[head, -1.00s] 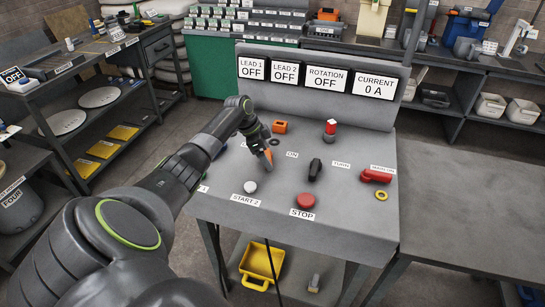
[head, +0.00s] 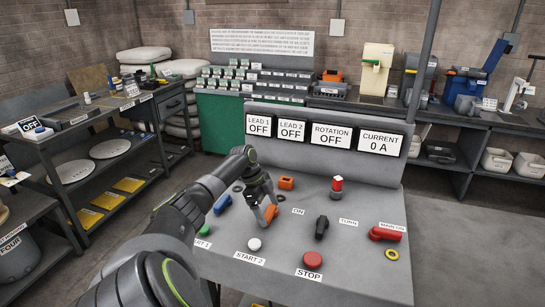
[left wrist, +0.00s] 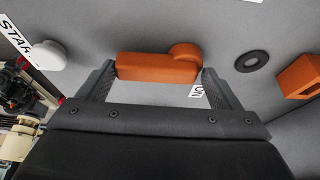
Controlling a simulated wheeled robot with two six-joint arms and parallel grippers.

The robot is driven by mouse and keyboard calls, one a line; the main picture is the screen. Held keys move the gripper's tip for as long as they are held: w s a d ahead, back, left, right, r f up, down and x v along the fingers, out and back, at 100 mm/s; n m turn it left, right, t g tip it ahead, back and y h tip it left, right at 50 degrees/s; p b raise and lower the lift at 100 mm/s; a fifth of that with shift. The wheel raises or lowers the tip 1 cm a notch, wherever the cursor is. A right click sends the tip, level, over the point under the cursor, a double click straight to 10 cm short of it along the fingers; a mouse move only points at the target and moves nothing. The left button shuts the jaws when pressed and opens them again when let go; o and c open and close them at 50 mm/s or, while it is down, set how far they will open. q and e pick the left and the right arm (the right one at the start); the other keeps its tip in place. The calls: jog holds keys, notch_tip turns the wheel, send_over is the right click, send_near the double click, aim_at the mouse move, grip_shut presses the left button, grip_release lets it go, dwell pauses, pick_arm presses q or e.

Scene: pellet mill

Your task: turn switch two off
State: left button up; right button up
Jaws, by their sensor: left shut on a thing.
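An orange lever switch (head: 270,214) sits on the grey control panel (head: 350,262), behind the white START 2 button (head: 254,244). My left gripper (head: 266,208) is down at it. In the left wrist view the two fingers of my left gripper (left wrist: 158,76) are shut on the lever bar (left wrist: 145,66), one at each end. The bar's round hub (left wrist: 185,50) shows beside the right finger, near a partly hidden ON label (left wrist: 196,90). The LEAD 2 display (head: 291,130) reads OFF, as do LEAD 1 and ROTATION. No number two shows on the lever. My right gripper is out of view.
Close by are an orange block (head: 286,183), a dark ring (left wrist: 251,61) and a blue handle (head: 222,204). Farther right are a black knob (head: 321,227), a red STOP button (head: 312,260), a red handle (head: 384,234) and a red-and-white knob (head: 337,186).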

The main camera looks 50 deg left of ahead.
pick_arm(q)
jog(key=shift+s+d+f, duration=0.2)
jog(key=shift+s+f, duration=0.05)
jog(key=shift+f, duration=0.05)
jog(key=o, duration=1)
jog(key=shift+c, duration=0.2)
jog(key=shift+o, duration=1.2)
jog(key=shift+r, duration=0.15)
jog(key=shift+r, duration=0.1)
jog(key=shift+a+r, duration=0.15)
jog(key=shift+r, duration=0.05)
jog(key=b+v, duration=0.3)
jog(key=v, duration=1.3)
jog(key=shift+a+r+b, duration=0.15)
jog(key=shift+r+b, duration=0.15)
jog(key=shift+r, duration=0.1)
